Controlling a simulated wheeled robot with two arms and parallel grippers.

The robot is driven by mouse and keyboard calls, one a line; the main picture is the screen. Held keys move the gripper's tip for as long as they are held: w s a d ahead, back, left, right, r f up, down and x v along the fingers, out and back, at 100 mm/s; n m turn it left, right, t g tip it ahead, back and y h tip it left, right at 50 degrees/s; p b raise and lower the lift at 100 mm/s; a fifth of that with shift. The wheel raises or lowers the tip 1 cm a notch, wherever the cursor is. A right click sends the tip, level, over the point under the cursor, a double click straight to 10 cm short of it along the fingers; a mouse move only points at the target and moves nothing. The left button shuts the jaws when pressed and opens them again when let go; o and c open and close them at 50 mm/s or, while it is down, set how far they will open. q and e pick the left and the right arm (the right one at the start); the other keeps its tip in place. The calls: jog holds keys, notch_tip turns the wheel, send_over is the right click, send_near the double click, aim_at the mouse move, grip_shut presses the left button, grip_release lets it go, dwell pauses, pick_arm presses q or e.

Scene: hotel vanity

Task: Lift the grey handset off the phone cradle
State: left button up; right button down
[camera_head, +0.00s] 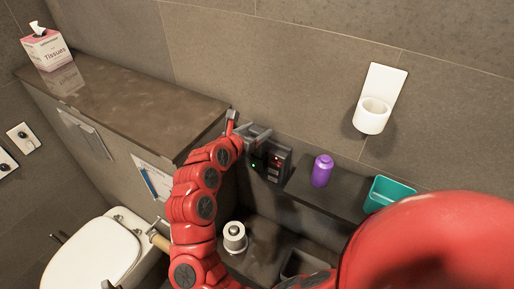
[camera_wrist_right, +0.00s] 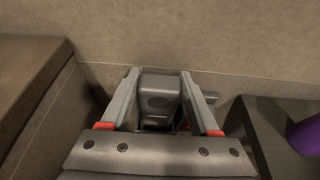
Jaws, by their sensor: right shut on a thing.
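The phone cradle (camera_head: 268,163) is a dark box low against the tiled wall, with small green and red lights on its front. The grey handset (camera_wrist_right: 160,97) shows in the right wrist view between the two fingers of my right gripper (camera_wrist_right: 160,80), which is shut on it. In the head view my right gripper (camera_head: 249,128) is at the top of the phone, and the fingers largely cover the handset there. I cannot tell whether the handset still touches the cradle. My left gripper is not in view.
A dark shelf right of the phone holds a purple bottle (camera_head: 322,171) and a teal container (camera_head: 389,194). A white wall cup (camera_head: 371,117) hangs above. Left are a brown ledge (camera_head: 135,105) with a tissue box (camera_head: 46,50), and a toilet (camera_head: 92,255). A paper roll (camera_head: 235,238) stands below.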

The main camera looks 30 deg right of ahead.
aim_at(263, 109)
jog(key=shift+r+b, duration=0.35)
jog(key=shift+r, duration=0.1)
notch_tip(263, 109, up, 6)
jog(key=shift+f+b, duration=0.1)
jog(key=shift+b, duration=1.15)
jog(key=s+a+b, duration=0.3)
jog(key=s+a, duration=0.1)
jog(key=a, duration=0.3)
jog(key=s+a+b, duration=0.4)
jog(key=s+a, duration=0.1)
jog(key=a, duration=0.3)
jog(key=shift+a, duration=0.25)
